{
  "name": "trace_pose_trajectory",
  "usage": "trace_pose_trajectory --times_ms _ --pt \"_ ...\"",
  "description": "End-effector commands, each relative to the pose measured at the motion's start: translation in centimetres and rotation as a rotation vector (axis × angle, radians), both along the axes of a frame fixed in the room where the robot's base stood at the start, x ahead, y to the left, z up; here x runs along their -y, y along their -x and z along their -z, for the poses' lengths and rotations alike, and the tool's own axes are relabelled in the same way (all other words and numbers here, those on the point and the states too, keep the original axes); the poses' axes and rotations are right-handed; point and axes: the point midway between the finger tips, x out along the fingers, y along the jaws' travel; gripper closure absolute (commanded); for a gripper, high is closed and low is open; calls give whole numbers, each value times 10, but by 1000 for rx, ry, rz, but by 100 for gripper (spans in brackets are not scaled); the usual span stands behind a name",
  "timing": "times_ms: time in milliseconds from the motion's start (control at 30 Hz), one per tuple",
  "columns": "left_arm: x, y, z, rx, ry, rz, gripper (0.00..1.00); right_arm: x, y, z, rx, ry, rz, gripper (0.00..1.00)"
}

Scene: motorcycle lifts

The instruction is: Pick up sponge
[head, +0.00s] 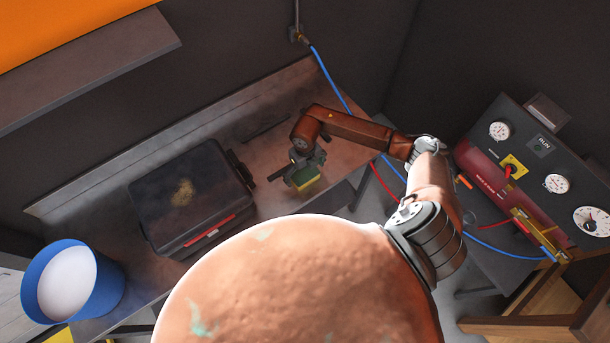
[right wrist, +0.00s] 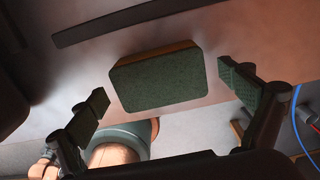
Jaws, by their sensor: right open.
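The sponge (head: 305,178) lies on the grey workbench (head: 345,150), just right of the black case. It has a dark green face and a yellow-orange side. In the right wrist view the sponge (right wrist: 160,80) sits between and slightly beyond the two fingertips. My right gripper (head: 306,168) is over the sponge in the head view and partly hides it. In the right wrist view the right gripper (right wrist: 162,88) is open, with a gap between each finger and the sponge. My left gripper does not show.
A black case (head: 190,195) stands close left of the sponge. A blue bucket (head: 105,285) is at the far left. A red and black gauge panel (head: 540,160) stands at the right. Blue (head: 340,90) and red hoses run behind my right arm. Dark walls close off the back.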

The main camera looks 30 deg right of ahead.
Motion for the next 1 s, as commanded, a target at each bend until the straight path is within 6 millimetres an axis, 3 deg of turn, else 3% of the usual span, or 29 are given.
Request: trace_pose_trajectory --times_ms 67,500,833,1000 --pt "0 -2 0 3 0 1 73 0 0 0 0 0 0 4" --pt "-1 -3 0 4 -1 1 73 0 0 0 0 0 0 34" --pt "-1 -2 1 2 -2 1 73 0 0 -2 1 0 -1 35" --pt "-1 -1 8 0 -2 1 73 0 -1 -15 3 1 -1 35"
